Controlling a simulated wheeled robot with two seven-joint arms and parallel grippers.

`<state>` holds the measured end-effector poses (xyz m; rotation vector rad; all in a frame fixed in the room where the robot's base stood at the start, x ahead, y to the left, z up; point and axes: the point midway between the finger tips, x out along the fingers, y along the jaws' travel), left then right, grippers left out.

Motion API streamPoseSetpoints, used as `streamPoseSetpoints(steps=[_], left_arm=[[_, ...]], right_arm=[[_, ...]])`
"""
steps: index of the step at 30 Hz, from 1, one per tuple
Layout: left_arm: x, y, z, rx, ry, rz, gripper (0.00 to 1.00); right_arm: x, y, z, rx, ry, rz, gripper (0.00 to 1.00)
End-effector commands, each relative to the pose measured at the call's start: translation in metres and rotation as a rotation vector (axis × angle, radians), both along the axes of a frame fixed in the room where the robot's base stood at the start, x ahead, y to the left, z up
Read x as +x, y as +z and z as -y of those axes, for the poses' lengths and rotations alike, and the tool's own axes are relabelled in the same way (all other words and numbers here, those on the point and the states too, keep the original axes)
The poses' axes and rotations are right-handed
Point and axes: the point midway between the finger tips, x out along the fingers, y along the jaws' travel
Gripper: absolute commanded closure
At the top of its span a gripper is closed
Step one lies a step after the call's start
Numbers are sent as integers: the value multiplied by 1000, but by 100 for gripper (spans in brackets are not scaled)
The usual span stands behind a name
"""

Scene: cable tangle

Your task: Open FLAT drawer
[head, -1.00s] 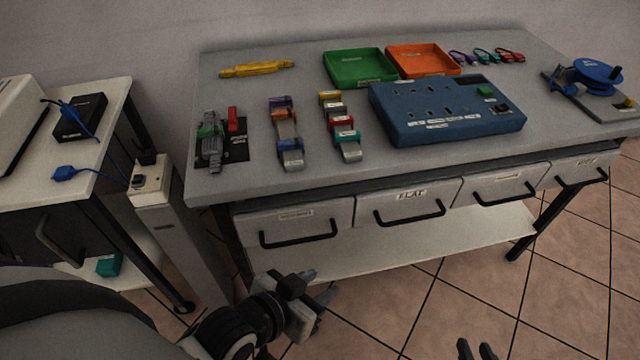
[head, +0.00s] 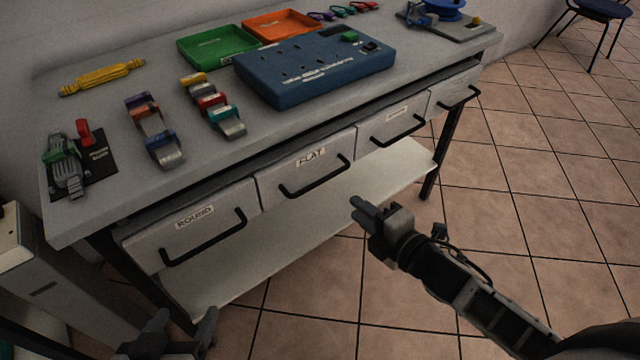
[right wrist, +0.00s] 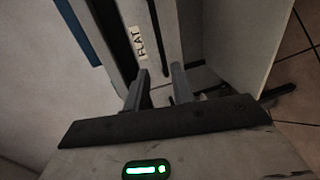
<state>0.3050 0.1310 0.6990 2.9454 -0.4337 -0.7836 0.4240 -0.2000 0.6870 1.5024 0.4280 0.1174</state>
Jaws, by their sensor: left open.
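The FLAT drawer (head: 275,185) is a light grey front with a black bar handle (head: 318,185), second from the left under the workbench. It looks closed. Its label and handle also show in the right wrist view, where the FLAT drawer (right wrist: 170,35) lies ahead of the fingers. My right gripper (head: 360,209) is in front of and to the lower right of the handle, apart from it in the head view. Its fingers are spread with nothing between them. My left gripper (head: 183,335) is open and empty at the bottom of the head view, below the ROUND drawer.
The ROUND drawer (head: 220,210) is left of FLAT, and two more drawers are to the right. A lower shelf (head: 270,248) runs beneath them. A blue panel (head: 310,70), green tray (head: 218,45) and orange tray (head: 283,26) sit on the workbench. Tiled floor is open at right.

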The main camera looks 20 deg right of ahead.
Motion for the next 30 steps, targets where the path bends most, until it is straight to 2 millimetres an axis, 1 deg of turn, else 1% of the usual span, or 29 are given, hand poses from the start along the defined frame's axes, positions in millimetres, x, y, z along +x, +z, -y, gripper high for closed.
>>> streamPoseSetpoints(steps=[1,6,12,15,18,21,30], left_arm=[[0,-1,0,1,0,1,35],[0,-4,0,0,0,6,35],[1,-8,0,2,0,11,35],[1,-10,0,2,0,13,35],[-1,-11,0,1,-1,12,35],[-1,-13,1,1,-4,6,35],[-2,-14,2,4,-12,1,35]], right_arm=[[11,-2,-4,2,-1,5,75],[46,-9,-16,5,-3,3,75],[85,-19,-31,6,-3,0,75],[101,-22,-37,7,-4,-2,75],[112,-25,-41,7,-4,-3,75],[119,-27,-44,6,-3,-2,75],[123,-27,-45,7,-3,-4,75]])
